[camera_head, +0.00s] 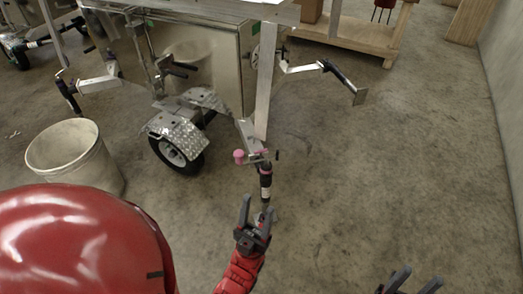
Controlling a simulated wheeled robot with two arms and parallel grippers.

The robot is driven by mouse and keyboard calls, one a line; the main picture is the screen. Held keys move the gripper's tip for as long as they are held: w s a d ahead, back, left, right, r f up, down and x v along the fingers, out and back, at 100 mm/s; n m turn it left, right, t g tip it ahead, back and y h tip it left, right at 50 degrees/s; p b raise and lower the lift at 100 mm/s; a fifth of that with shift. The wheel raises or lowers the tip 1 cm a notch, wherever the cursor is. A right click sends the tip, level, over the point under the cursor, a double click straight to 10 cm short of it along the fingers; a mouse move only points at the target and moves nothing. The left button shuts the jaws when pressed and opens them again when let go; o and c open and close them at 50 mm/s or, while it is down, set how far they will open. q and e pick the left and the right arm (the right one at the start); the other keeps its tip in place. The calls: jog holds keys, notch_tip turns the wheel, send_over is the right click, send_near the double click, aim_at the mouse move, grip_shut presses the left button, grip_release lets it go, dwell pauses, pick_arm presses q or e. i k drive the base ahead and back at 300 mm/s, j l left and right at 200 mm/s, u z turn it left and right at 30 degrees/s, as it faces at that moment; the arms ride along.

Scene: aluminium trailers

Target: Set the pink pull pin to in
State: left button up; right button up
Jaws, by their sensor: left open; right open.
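The pink pull pin (239,156) has a round pink knob. It sits at the upper end of a black stabiliser leg (265,182) at the corner of an aluminium trailer (222,70). How far the pin sits in is too small to tell. My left gripper (256,205) is open, just below and in front of the pin in the picture, near the lower part of the leg. It appears empty and apart from the knob. My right gripper (421,277) is open at the bottom edge, far to the right of the pin; only its fingers show.
A whitish bucket (68,152) stands at the left. The trailer wheel (178,150) under its metal fender is behind the leg. Another metal arm with a black leg (340,75) sticks out at the upper right. The concrete floor to the right is clear up to the wall.

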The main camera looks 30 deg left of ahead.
aim_at(260, 151)
jog(key=i+j+u, duration=0.6)
jog(key=i+j, duration=0.15)
